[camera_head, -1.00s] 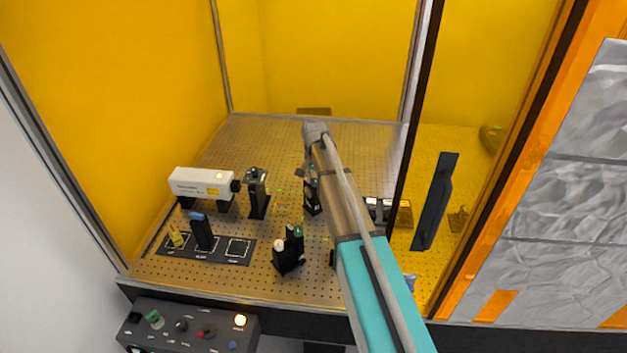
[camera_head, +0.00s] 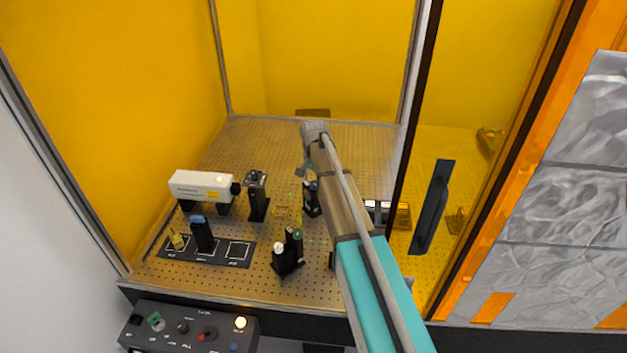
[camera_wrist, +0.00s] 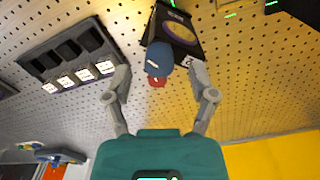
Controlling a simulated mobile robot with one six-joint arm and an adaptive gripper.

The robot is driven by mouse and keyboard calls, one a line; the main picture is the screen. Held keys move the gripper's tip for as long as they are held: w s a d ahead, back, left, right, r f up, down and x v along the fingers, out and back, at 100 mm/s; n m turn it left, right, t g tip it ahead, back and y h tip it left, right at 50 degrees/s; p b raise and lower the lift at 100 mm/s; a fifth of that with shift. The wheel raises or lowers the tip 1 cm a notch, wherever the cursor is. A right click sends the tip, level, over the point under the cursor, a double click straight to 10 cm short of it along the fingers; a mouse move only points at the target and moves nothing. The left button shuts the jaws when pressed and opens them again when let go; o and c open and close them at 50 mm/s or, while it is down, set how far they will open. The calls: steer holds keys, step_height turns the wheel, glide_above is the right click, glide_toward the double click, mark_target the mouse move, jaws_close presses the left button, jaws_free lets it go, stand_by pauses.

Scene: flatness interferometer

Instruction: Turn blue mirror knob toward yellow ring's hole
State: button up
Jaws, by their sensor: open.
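In the wrist view the blue knob (camera_wrist: 158,57) sits at the edge of a black mount (camera_wrist: 152,30), with a small red part (camera_wrist: 156,82) beside it. A gold oval face (camera_wrist: 181,33) shows on the mount. My gripper (camera_wrist: 160,69) is open, with one finger on each side of the blue knob; I cannot tell whether either touches it. In the head view my gripper (camera_head: 306,172) is small, near a dark mount (camera_head: 311,199) partly hidden by my arm. I cannot clearly make out a yellow ring or its hole.
A white laser box (camera_head: 203,187), a black post mount (camera_head: 257,196) and another mount with white and green knobs (camera_head: 288,254) stand on the perforated board. A labelled black tray (camera_head: 219,259) lies front left. The glass door handle (camera_head: 432,208) is at right.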

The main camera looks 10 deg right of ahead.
mark_target(313, 182)
step_height(313, 182, up, 12)
steer(key=n+p, duration=0.3)
steer(key=p, duration=0.8)
steer(key=shift+r+n, duration=0.15)
steer(key=shift+n, duration=0.25)
steer(key=shift+a, duration=0.1)
step_height(313, 182, down, 14)
steer(key=b, duration=1.3)
steer(key=shift+b, duration=0.3)
jaws_close()
